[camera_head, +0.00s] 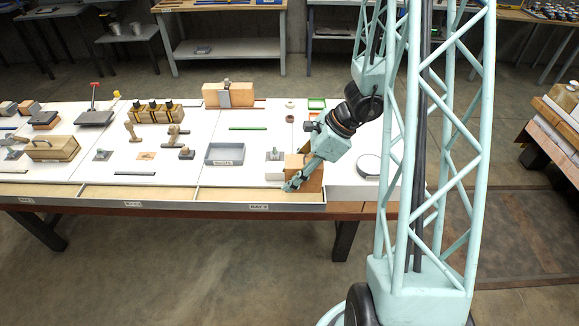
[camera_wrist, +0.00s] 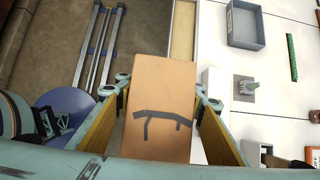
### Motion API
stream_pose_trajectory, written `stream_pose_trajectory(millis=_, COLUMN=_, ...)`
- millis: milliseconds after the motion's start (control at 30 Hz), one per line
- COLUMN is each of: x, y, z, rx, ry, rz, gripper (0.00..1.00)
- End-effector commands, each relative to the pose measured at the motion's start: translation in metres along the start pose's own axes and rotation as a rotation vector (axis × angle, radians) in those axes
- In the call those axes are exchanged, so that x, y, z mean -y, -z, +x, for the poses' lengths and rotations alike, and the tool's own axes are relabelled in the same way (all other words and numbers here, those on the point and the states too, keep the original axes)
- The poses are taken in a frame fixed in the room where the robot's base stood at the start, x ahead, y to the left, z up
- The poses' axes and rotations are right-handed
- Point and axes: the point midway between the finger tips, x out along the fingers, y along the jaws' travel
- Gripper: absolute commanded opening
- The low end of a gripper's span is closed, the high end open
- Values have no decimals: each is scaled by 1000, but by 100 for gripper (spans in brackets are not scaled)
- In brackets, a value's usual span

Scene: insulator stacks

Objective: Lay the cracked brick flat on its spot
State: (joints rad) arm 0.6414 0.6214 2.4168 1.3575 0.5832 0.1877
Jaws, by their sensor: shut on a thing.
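The cracked brick is an orange-tan block with a dark branching crack mark on its face (camera_wrist: 158,90). In the head view the brick (camera_head: 312,180) is partly hidden behind my gripper (camera_head: 293,184), at the front right of the white table. My gripper is shut on the brick, with one finger along each side of it in the wrist view. The brick looks upright in the head view. I cannot tell whether its bottom touches the table. I cannot make out a marked spot for it.
A white block (camera_head: 275,172) stands just left of the brick, with a small grey fixture (camera_head: 273,155) by it. A grey tray (camera_head: 225,153) lies further left. A round white-topped object (camera_head: 368,165) is to the right. The table's front edge (camera_head: 225,207) is close.

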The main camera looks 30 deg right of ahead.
Motion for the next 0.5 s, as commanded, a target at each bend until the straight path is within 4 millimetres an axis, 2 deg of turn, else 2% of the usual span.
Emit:
stream_pose_trajectory(millis=233, x=10, y=-2, z=2, rx=0, ry=0, rz=-1, gripper=19)
stream_pose_trajectory(millis=500, x=45, y=-10, z=11, rx=0, ry=1, rz=-3, gripper=19)
